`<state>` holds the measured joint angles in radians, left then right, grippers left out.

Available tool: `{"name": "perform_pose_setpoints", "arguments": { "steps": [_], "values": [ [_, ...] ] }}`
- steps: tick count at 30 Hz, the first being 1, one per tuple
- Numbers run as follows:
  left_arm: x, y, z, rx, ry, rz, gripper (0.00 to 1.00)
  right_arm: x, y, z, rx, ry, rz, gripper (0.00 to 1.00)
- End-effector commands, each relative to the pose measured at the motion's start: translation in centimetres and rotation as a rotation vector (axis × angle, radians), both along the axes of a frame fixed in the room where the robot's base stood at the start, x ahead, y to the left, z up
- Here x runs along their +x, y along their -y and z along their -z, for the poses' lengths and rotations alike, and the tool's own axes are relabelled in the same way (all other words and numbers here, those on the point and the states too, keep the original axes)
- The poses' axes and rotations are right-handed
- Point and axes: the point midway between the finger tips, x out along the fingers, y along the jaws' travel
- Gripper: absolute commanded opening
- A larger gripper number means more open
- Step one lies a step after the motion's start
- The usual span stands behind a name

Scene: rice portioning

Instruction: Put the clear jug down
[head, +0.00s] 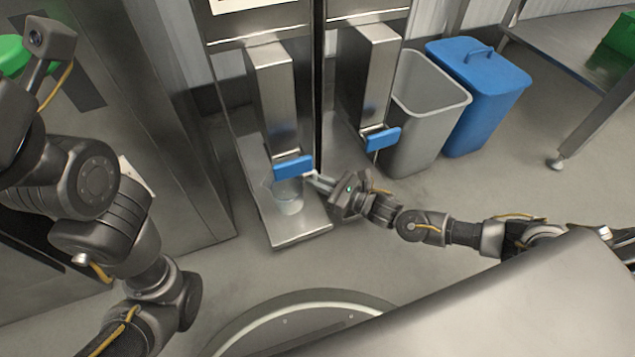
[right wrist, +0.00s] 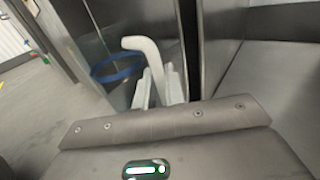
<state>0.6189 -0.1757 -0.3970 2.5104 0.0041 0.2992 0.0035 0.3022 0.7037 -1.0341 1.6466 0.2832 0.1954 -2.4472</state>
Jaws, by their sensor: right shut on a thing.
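The clear jug (head: 289,197) is under the left dispenser's blue lever (head: 293,167), above or on the steel tray (head: 292,240). I cannot tell whether its base touches the tray. It looks upright, and its top is partly hidden by the lever. My right gripper (head: 314,180) reaches in from the right and is shut on the jug's handle. In the right wrist view, the pale handle (right wrist: 143,45) rises between the fingers, with a blue rim-like ring (right wrist: 117,71) beside it. My left arm shows at the left; its fingertips are not visible.
A second dispenser chute with a blue lever (head: 383,138) stands just right of the jug. Further right are a grey bin (head: 430,105), a blue lidded bin (head: 483,90) and a steel table (head: 565,55). A steel cabinet (head: 165,130) stands at the left. Open floor lies in front.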

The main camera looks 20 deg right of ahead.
Motion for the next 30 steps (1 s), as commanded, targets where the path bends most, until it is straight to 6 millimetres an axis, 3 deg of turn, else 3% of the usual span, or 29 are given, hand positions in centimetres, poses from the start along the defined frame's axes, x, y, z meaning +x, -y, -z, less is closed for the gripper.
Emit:
{"name": "perform_pose_setpoints", "arguments": {
  "steps": [4,5,7,17,30],
  "values": [
    [0.0,0.0,0.2,0.000,0.003,0.000,0.36,0.0,0.0,0.4,0.000,0.000,0.001,0.00],
    [0.0,0.0,0.1,-0.001,0.003,0.000,0.36,0.0,0.0,0.4,0.000,0.000,0.001,0.14],
    [0.0,0.0,0.1,-0.001,0.003,0.000,0.36,0.0,0.0,0.4,0.000,0.000,0.001,0.21],
    [0.0,0.0,-0.3,0.000,0.002,-0.001,0.36,0.0,0.0,-0.3,-0.001,0.001,0.000,0.21],
    [-0.1,0.4,-4.3,0.015,0.004,-0.002,0.36,-6.3,5.7,-0.3,-0.003,-0.004,0.001,0.21]
  ]
}}
